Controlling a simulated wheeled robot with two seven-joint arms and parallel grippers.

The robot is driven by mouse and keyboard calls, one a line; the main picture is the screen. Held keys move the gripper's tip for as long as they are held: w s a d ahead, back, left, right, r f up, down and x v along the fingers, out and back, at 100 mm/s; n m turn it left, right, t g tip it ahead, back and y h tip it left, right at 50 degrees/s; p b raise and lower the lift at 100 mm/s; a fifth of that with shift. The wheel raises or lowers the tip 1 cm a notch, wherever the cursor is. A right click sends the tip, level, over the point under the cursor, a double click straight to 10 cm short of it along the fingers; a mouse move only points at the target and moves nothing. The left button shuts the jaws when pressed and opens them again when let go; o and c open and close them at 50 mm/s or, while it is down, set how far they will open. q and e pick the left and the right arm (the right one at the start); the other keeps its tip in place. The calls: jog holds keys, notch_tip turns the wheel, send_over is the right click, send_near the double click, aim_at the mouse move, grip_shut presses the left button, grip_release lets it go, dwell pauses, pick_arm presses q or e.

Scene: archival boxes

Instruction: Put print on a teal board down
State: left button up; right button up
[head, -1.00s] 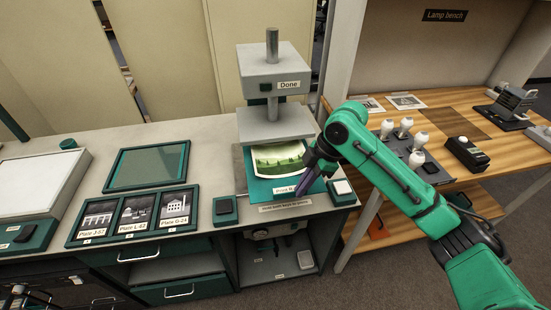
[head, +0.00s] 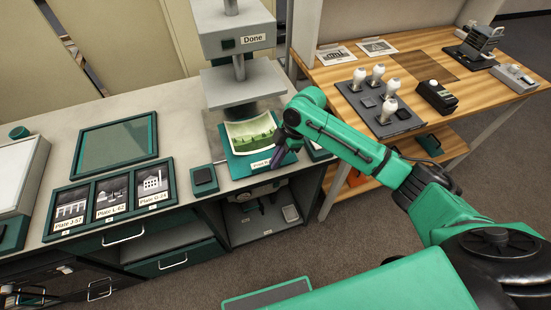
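The print (head: 250,132), a green landscape with a pale border, lies slightly curled on a teal board (head: 238,170). The board is under the raised head of the press (head: 240,87), at the counter's front edge. My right gripper (head: 279,156) is at the board's front right edge, its dark fingers closed on that edge and partly covering the corner. Whether the board rests fully on the press bed or sits slightly above it is hard to tell. My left gripper is not in view.
Left of the press are a small dark key pad (head: 204,178), a framed set of plates (head: 113,203) and a teal-framed panel (head: 117,146). The wooden lamp bench (head: 330,75) on the right holds a bulb tray (head: 381,115). Bare counter (head: 182,128) lies left of the press.

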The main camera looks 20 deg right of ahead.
jog(key=o, duration=0.4)
jog(key=v, duration=1.2)
jog(key=shift+r, duration=0.1)
